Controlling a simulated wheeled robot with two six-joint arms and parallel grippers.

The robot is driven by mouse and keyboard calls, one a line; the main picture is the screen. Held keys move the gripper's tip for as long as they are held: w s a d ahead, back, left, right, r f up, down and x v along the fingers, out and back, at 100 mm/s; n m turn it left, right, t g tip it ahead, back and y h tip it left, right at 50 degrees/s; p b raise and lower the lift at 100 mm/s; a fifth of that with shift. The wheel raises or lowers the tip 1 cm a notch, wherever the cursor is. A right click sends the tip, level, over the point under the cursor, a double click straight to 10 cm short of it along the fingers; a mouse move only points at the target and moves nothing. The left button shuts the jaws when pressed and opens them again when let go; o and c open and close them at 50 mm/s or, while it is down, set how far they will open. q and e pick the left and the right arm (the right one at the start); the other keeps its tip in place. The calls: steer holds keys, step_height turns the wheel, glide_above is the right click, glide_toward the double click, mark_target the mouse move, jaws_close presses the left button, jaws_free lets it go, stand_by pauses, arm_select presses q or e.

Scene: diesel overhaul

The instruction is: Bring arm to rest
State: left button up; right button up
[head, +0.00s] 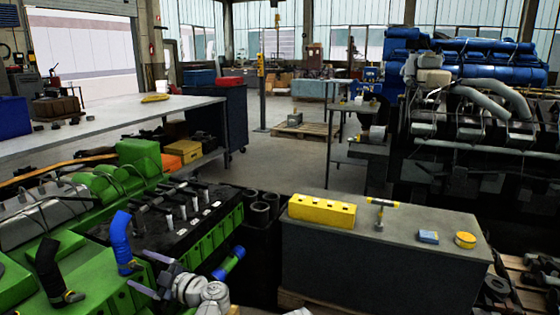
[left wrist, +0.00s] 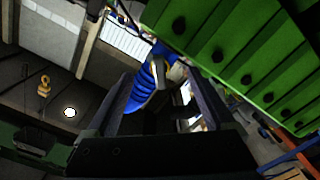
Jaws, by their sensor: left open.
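My left gripper (head: 140,269) is at the bottom of the head view, beside the green engine (head: 225,235). Its two fingers are spread and point left, with nothing held between them. In the left wrist view the open fingers of the left gripper (left wrist: 158,78) frame a blue ribbed hose (left wrist: 146,92) beyond them. That blue hose (head: 121,240) stands on the engine in the head view, just left of the fingertips; I cannot tell whether they touch. My right gripper is not in view.
A grey bench (head: 375,262) at right holds a yellow block (head: 322,211), a yellow-handled tool (head: 381,203), a blue box (head: 428,237) and a yellow round tin (head: 465,240). A black hose (head: 50,270) stands left. A blue cylinder (head: 229,263) lies close behind my gripper.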

arm_select(q)
steer(key=n, duration=0.4)
steer(key=shift+n, duration=0.3)
stand_by(0.3)
